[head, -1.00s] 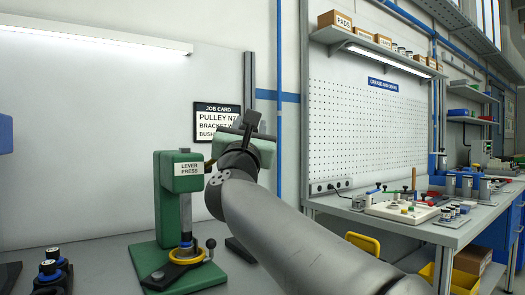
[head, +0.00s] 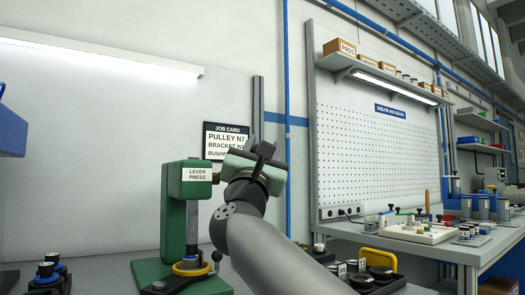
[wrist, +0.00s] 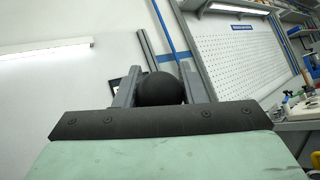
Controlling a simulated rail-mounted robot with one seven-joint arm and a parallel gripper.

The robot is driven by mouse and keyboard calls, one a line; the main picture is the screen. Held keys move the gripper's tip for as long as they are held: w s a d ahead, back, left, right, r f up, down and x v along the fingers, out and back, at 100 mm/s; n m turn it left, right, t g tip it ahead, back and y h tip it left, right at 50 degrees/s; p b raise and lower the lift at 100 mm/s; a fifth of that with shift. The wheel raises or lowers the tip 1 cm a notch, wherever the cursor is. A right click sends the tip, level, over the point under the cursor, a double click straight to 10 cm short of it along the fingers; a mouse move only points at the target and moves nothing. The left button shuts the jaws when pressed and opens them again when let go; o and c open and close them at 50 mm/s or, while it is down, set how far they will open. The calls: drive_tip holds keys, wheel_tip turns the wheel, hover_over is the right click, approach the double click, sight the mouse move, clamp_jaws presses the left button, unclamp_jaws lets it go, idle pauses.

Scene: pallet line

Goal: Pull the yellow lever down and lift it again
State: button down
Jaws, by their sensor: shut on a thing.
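The green lever press (head: 174,225), labelled LEVER PRESS, stands upright on the bench at left centre in the head view. My gripper (head: 262,148) is raised just right of the press head, at about its height. In the wrist view my gripper's two grey fingers (wrist: 160,84) are shut on a round black knob (wrist: 161,91), which sits between them. The knob appears to be the lever's end. The yellow lever's shaft is hidden behind my arm and gripper in the head view, and I cannot make out its tilt.
A yellow ring (head: 190,268) lies at the press base, with a small dark ball-topped handle (head: 216,256) beside it. Black-topped parts (head: 47,273) stand at the front left. A black tray (head: 385,288) of round parts lies right of my arm. A job card (head: 221,140) hangs behind.

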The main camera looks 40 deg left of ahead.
drive_tip(key=shift+w+f, duration=0.1)
drive_tip(key=shift+f, duration=0.2)
drive_tip(key=c, duration=1)
unclamp_jaws()
drive_tip(key=shift+o, duration=0.2)
drive_tip(key=shift+r, duration=0.1)
drive_tip(key=shift+s+d+f, duration=0.25)
drive_tip(key=shift+s, duration=0.2)
drive_tip(key=v, duration=1.6)
drive_tip(key=shift+s+f, duration=0.1)
